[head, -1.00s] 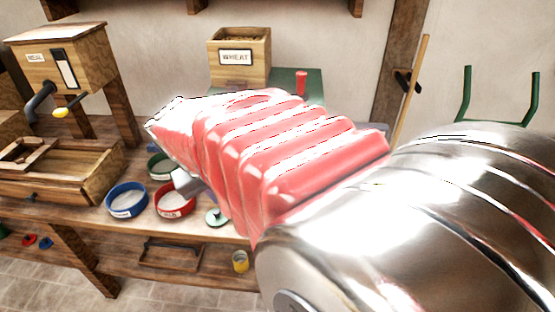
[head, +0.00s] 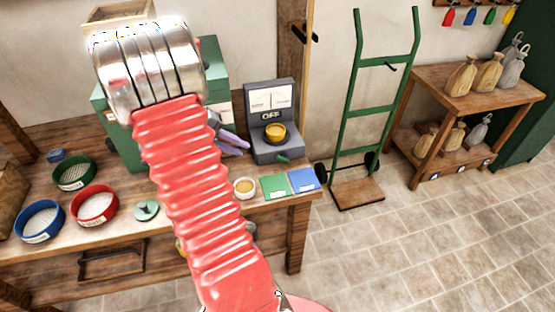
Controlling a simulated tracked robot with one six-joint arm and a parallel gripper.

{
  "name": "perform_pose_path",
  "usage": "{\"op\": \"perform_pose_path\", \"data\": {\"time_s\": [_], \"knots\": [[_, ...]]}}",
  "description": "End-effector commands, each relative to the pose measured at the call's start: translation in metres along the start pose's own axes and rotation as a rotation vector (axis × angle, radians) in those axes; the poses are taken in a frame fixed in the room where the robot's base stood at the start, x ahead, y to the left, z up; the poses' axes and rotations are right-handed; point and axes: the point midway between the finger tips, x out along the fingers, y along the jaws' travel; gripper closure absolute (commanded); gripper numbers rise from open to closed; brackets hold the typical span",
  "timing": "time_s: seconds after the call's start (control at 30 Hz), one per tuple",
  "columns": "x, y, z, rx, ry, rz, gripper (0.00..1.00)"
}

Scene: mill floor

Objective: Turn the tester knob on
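The tester (head: 258,150) is a dark grey box on the right part of the workbench, with a white dial face (head: 269,100) and a sign reading OFF. Its round yellow knob (head: 275,133) sits below the sign and is in plain view. A small green piece (head: 283,160) shows at its front. My gripper (head: 238,142) seems to be the pale purple fingers left of the tester, apart from the knob. My red-sleeved arm hides most of it, and I cannot tell how far the fingers are apart.
On the bench are blue (head: 40,221), red (head: 95,205) and green (head: 75,173) sieves, a small cup (head: 244,188), and green (head: 275,187) and blue (head: 304,180) cards. A green machine (head: 212,65) stands behind my arm. A hand truck (head: 385,62) stands right.

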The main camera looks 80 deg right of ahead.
Motion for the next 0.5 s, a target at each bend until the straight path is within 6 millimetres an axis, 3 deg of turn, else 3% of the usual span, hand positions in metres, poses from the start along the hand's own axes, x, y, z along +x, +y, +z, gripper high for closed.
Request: {"op": "perform_pose_path", "data": {"time_s": [0.03,0.2,0.5], "knots": [[0.014,0.002,-0.003,0.009,-0.018,0.019,0.81],[0.036,0.009,-0.009,0.029,-0.04,0.058,0.81],[0.038,0.009,-0.01,0.032,-0.041,0.062,0.81]]}}
